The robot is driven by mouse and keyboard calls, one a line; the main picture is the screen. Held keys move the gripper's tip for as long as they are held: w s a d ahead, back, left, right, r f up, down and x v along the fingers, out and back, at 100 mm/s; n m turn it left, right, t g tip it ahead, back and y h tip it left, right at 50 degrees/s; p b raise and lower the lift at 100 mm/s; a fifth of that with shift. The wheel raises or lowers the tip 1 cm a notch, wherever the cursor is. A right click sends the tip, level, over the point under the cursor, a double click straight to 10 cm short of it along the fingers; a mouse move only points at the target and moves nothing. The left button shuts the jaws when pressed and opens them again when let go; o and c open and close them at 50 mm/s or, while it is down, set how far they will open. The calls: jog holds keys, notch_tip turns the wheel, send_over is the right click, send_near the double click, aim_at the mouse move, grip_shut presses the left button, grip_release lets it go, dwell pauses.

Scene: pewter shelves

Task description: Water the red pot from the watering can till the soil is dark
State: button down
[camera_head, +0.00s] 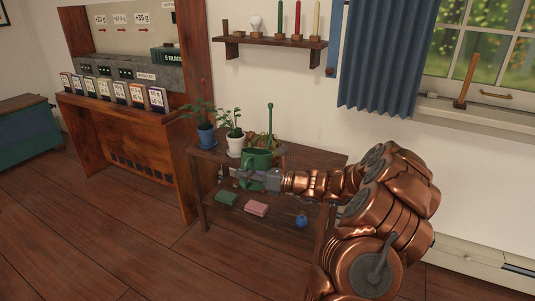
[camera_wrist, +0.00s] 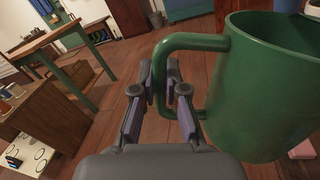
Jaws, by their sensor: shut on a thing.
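The green watering can (camera_head: 257,160) is upright at the plant table, its long thin spout pointing up. It fills the right of the wrist view (camera_wrist: 265,90). My gripper (camera_wrist: 160,82) is shut on its handle (camera_wrist: 190,42); in the head view my gripper (camera_head: 243,176) is in front of the table. Behind the can, a yellowish-brown plant (camera_head: 262,139) shows in part; its pot is mostly hidden, so I cannot tell if it is the red one. No soil is clearly visible.
A blue pot (camera_head: 207,139) and a white pot (camera_head: 235,147) with green plants stand left on the wooden table (camera_head: 325,162). Its lower shelf bears a green block (camera_head: 227,198), a pink block (camera_head: 257,208) and a small blue object (camera_head: 301,221). A candle shelf (camera_head: 272,41) hangs above.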

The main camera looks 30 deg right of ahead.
aim_at(245, 163)
jog(key=shift+m, duration=0.9)
jog(key=shift+w+d+r+p, duration=0.1)
jog(key=shift+r+p, duration=1.05)
jog(key=shift+p, duration=1.35)
jog(key=shift+w+d+r+p, duration=0.1)
jog(key=shift+r+p, duration=1)
jog(key=shift+p, duration=1.35)
dwell(1.7)
